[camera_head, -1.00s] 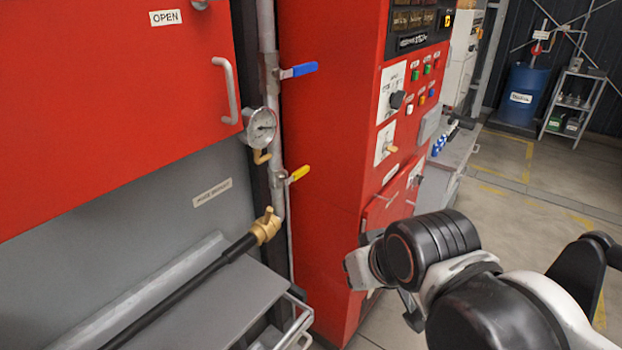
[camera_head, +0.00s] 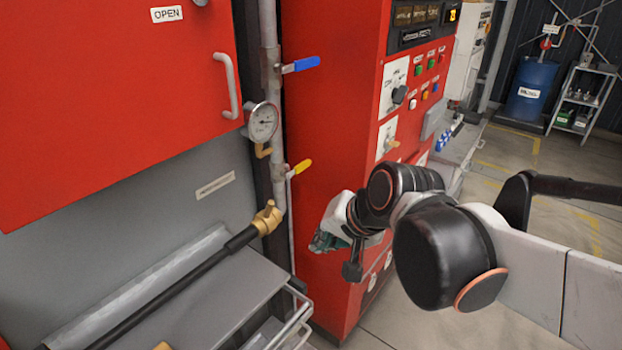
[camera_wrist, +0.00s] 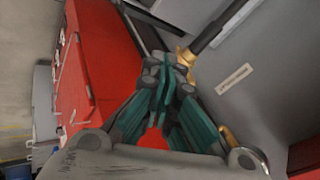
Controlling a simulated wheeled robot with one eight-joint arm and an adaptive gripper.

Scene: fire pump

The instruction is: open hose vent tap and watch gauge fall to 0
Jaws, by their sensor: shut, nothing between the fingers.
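A yellow-handled tap (camera_head: 300,168) sits on the grey vertical pipe, below a round white gauge (camera_head: 263,122); the gauge reading is too small to tell. A small brass fitting (camera_head: 264,152) hangs under the gauge. A brass hose coupling (camera_head: 266,219) joins a black hose (camera_head: 180,283) at the pipe's foot. No tap is labelled as the vent. My gripper (camera_head: 320,242) is shut and empty, right of and below the yellow tap, apart from it. In the wrist view, its teal fingers (camera_wrist: 172,78) partly cover the background; the coupling (camera_wrist: 187,57) shows beyond them.
A blue-handled valve (camera_head: 303,64) is higher on the pipe. A red control cabinet (camera_head: 330,110) stands close behind my gripper. A grey shelf (camera_head: 215,300) with a metal rail juts out at lower left. Open floor lies to the right.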

